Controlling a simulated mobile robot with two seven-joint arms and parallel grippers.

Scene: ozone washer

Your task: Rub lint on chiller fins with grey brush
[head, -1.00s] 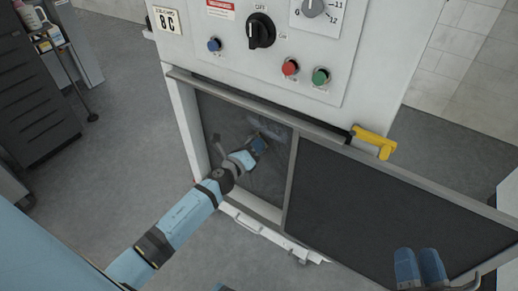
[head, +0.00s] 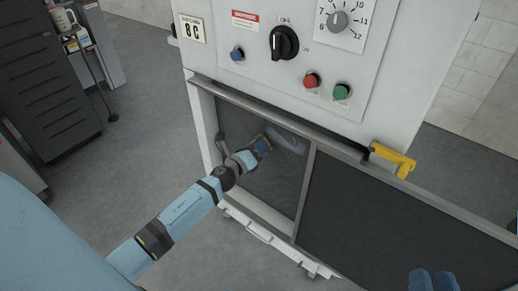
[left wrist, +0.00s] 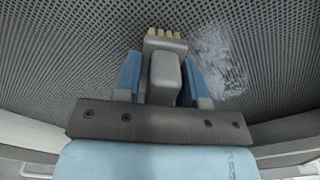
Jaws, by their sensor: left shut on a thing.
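My left gripper (head: 263,145) is at the dark chiller fins (head: 270,185) behind the machine's open front. In the left wrist view it is shut on the grey brush (left wrist: 165,75), whose blocky handle sits between the blue fingers. The brush's tan bristles (left wrist: 165,33) point at the fins. A pale, whitish lint patch (left wrist: 222,60) lies on the fins just right of the bristles; it also shows faintly in the head view (head: 288,140). Whether the bristles touch the fins is unclear. My right gripper (head: 433,281) shows only its blue fingers at the bottom edge.
The control panel (head: 265,75) with knobs and buttons is above the opening. A dark mesh panel (head: 385,215) in a grey frame stands to the right, with a yellow latch (head: 393,159) above it. A dark drawer cabinet (head: 45,80) stands at the left.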

